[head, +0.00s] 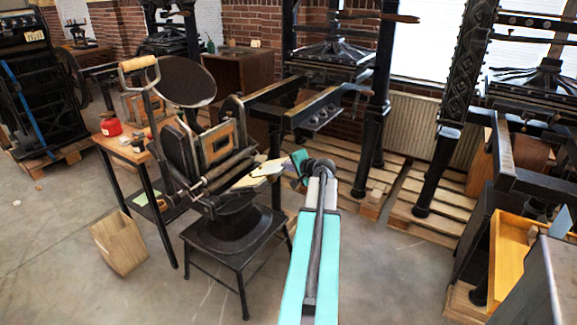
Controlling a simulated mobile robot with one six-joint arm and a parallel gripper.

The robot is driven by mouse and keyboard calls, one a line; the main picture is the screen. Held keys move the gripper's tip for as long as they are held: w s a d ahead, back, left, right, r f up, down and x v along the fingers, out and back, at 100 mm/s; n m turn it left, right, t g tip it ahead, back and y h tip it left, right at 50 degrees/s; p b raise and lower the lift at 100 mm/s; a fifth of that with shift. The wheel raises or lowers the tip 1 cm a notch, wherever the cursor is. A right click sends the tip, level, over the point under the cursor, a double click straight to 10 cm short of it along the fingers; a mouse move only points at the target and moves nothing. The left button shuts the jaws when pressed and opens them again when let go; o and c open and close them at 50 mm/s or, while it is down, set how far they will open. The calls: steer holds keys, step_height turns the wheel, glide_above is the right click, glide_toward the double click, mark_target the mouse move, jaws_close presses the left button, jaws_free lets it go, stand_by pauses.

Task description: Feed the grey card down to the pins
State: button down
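A black hand press (205,165) with a round ink disc (186,82) and a wooden-gripped lever (138,63) stands on a low black stand (235,240). My gripper (272,168) is at the right side of the press, at the end of my teal arm, pointing left. Pale flat shapes lie at the gripper's tip, over the press's lower front; one looks like a card (248,182). Its grey colour, the pins and the gripper's fingers are too small to make out. I cannot tell whether the card is held or rests on the press.
A small wooden table (128,150) with a red tin (110,124) stands left of the press. A wooden box (118,243) is on the floor before it. Larger iron presses on pallets (400,190) stand behind and right. A yellow tray (510,255) is at the right edge. The front-left floor is clear.

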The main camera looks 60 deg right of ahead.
steer(key=shift+w+f, duration=0.5)
steer(key=shift+w, duration=0.2)
steer(key=c, duration=2)
jaws_free()
steer(key=shift+f+b, duration=0.1)
steer(key=shift+b, duration=0.2)
steer(key=shift+s+r, duration=0.35)
steer(key=shift+s, duration=0.25)
steer(key=shift+s+r, duration=0.35)
steer(key=shift+s, duration=0.2)
steer(key=shift+s+r, duration=0.2)
steer(key=shift+s, duration=0.1)
